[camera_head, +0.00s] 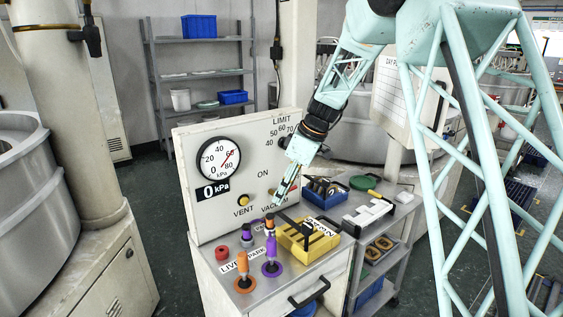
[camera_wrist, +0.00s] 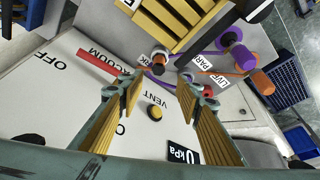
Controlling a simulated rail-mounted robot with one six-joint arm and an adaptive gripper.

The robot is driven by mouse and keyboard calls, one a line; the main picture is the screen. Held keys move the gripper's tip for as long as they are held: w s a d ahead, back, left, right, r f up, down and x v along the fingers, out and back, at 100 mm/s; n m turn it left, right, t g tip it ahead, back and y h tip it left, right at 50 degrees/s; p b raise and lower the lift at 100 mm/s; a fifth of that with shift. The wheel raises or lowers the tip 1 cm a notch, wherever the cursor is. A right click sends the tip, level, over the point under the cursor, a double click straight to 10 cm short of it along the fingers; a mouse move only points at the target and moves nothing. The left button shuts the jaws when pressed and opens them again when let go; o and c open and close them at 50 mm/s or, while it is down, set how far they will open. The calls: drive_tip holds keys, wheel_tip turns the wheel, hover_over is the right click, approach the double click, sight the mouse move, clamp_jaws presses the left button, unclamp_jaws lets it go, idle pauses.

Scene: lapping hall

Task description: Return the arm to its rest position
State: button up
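My arm reaches down from the upper right in the head view, bent toward the control panel (camera_head: 225,165). My gripper (camera_head: 281,196) hangs in front of the panel, near its VACUUM label and above the cabinet top. In the wrist view my gripper (camera_wrist: 158,97) shows two fingers spread apart with nothing between them. The panel face (camera_wrist: 65,120) lies beyond the fingers, with the yellow VENT button (camera_wrist: 155,112) seen between them. A yellow slatted box (camera_head: 308,238) stands on the cabinet below and right of the gripper.
Orange (camera_head: 243,264) and purple (camera_head: 271,250) plugs stand on the cabinet top. The panel gauge (camera_head: 219,160) is above a 0 kPa display. A trolley (camera_head: 395,225) with a blue bin (camera_head: 325,194) stands at right. A large grey vessel (camera_head: 25,210) stands left. Shelves are behind.

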drive_tip(key=s+d+r+m+h, duration=0.1)
drive_tip(key=s+d+r+m, duration=0.1)
drive_tip(key=s+d+r, duration=0.5)
drive_tip(key=s+d+r+m+t, duration=0.15)
drive_tip(key=s+r, duration=0.45)
drive_tip(key=s, duration=0.6)
drive_tip(key=s+d+r+m+h, duration=0.1)
drive_tip(key=s+d+r+m, duration=0.2)
drive_tip(key=s+r, duration=0.45)
drive_tip(key=s+d+f+m, duration=0.1)
drive_tip(key=s+d+m, duration=0.1)
drive_tip(key=s, duration=0.8)
drive_tip(key=s+d+f+m+h, duration=0.1)
drive_tip(key=s+d+m, duration=0.2)
drive_tip(key=s, duration=0.8)
drive_tip(key=s+d+m+t+h, duration=0.1)
drive_tip(key=s+d, duration=0.3)
drive_tip(key=s, duration=0.6)
drive_tip(key=shift+s+f+m, duration=0.3)
drive_tip(key=shift+f+m, duration=0.1)
drive_tip(key=shift+m, duration=0.35)
